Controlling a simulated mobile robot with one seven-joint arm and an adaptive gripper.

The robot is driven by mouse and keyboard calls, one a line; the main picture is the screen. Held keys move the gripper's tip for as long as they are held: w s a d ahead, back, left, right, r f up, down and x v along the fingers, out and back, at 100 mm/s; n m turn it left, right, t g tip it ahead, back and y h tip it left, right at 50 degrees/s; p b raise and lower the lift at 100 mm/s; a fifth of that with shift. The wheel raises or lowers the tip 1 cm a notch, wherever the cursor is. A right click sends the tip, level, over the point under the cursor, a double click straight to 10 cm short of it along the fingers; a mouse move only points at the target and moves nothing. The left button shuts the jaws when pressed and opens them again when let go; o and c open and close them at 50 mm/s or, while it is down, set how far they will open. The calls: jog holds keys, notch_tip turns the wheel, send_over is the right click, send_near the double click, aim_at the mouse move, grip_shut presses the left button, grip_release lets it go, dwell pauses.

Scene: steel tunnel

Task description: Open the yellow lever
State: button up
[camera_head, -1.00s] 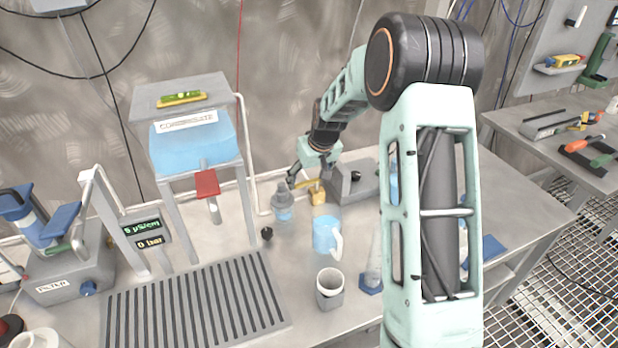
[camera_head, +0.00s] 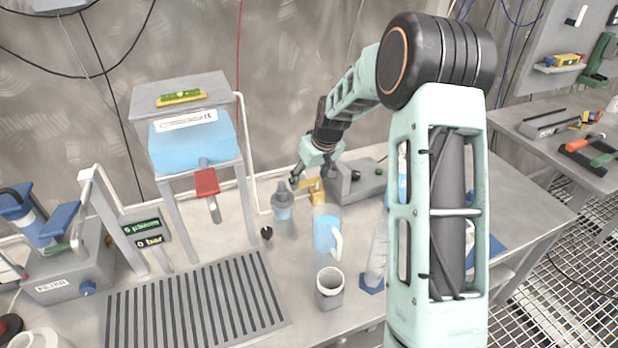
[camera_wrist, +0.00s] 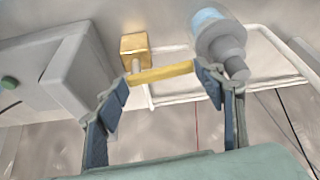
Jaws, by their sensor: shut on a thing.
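The yellow lever is a bar (camera_wrist: 160,74) on a short stem above a yellow block (camera_wrist: 134,43) in the wrist view. In the head view its yellow block (camera_head: 317,196) stands at the back of the bench, partly hidden by my gripper. My gripper (camera_wrist: 164,86) has its dark blue finger pads at the two ends of the bar and is shut on it lengthwise. In the head view my gripper (camera_head: 309,180) is small and reaches down over the lever; its exact contact is hard to see there.
A clear bottle (camera_head: 283,203) stands close left of the lever, also near the right finger in the wrist view (camera_wrist: 218,38). A grey box (camera_head: 361,183) is right of it. A white pipe (camera_head: 247,160) runs behind.

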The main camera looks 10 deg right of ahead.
jog(key=n+y, duration=0.1)
jog(key=n, duration=0.2)
jog(key=d+n+g, duration=0.1)
jog(key=n, duration=0.1)
jog(key=s+d+n+g+y, duration=0.1)
jog(key=n, duration=0.2)
jog(key=shift+s+d+n+y, duration=0.1)
jog(key=shift+n+y, duration=0.2)
jog(key=shift+d+n+g+p, duration=0.35)
jog(key=shift+n+g, duration=0.15)
jog(key=shift+n, duration=0.8)
jog(key=shift+d+n+g+p, duration=0.35)
jog(key=shift+n+g, duration=0.15)
jog(key=shift+n, duration=0.8)
jog(key=shift+d+n+g+p, duration=0.35)
jog(key=shift+n+g, duration=0.15)
jog(key=shift+n, duration=0.8)
jog(key=o, duration=1.4)
jog(key=shift+w+r, duration=0.1)
jog(key=shift+w, duration=0.1)
jog(key=v, duration=1.1)
jog(key=shift+d+r, duration=0.3)
jog(key=shift+d, duration=0.05)
